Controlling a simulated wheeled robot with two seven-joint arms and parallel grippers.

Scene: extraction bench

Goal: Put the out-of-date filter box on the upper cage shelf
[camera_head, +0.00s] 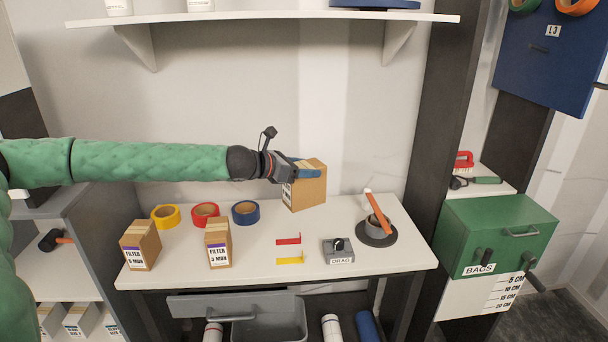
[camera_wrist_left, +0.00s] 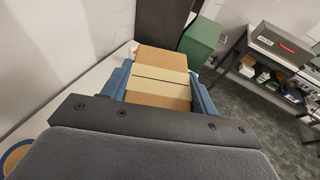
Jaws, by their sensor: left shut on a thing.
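My left gripper (camera_head: 297,170) reaches in from the left over the bench and is shut on a brown filter box (camera_head: 309,191). In the left wrist view the held box (camera_wrist_left: 160,75) sits between the two blue fingers, its taped side facing the camera. In the head view its label is partly hidden by the gripper. I cannot tell whether its base touches the bench. Two more filter boxes stand on the bench: one marked 5 (camera_head: 141,246) at the left and one marked 3 (camera_head: 218,245) right of it. My right gripper is not in view.
The white bench (camera_head: 270,270) holds yellow (camera_head: 166,216), red (camera_head: 206,214) and blue (camera_head: 245,212) tape rolls, a grey DRAG box (camera_head: 338,251) and an orange-handled tool (camera_head: 378,216) in a round holder. A wall shelf (camera_head: 270,16) runs above. A green BAGS box (camera_head: 495,232) stands right.

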